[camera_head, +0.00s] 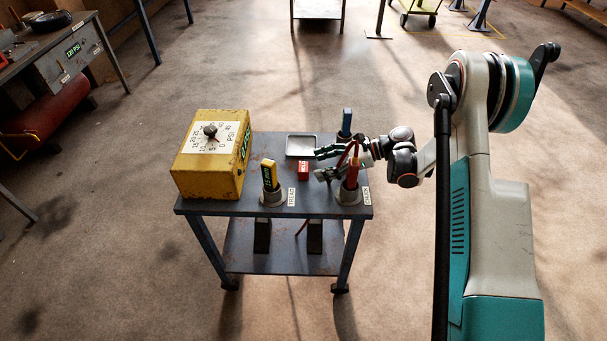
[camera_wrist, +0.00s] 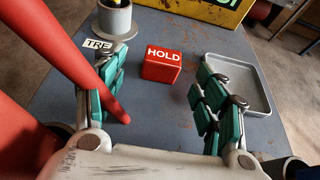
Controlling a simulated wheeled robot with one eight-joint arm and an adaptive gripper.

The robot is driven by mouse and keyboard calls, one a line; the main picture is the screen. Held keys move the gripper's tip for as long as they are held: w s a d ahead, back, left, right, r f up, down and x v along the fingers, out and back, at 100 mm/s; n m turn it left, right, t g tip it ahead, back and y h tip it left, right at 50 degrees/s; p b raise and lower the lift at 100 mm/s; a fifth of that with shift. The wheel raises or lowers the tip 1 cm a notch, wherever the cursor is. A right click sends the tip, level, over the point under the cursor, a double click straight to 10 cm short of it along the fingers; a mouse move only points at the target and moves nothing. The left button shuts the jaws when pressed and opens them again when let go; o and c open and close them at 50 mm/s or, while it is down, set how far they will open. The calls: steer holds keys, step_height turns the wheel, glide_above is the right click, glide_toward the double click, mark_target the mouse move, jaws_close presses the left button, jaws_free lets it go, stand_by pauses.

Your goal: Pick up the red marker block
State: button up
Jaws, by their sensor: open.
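The red marker block (camera_head: 303,170), a small cube, sits on the dark grey cart top (camera_head: 262,205) near its middle. In the wrist view the block (camera_wrist: 162,66) shows the word HOLD and lies ahead of my fingers, between their lines. My gripper (camera_head: 322,163) is open and empty, just right of the block in the head view. Its two teal-padded fingers also show spread in the wrist view (camera_wrist: 160,92). I see no contact with the block.
A yellow gauge box (camera_head: 210,155) stands at the cart's left. A shallow grey tray (camera_head: 302,146) lies behind the block. Holders with a yellow tool (camera_head: 269,175), an orange-red tool (camera_head: 352,174) and a blue tool (camera_head: 346,122) stand around it. A red shape (camera_wrist: 70,60) crosses near the left finger.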

mark_target(306, 167)
steer(key=b+x, duration=0.1)
steer(key=x, duration=0.2)
steer(key=b+x, duration=0.2)
steer(key=x, duration=0.1)
steer(key=shift+w+a, duration=0.2)
steer(key=shift+a, duration=0.15)
steer(key=c, duration=1.2)
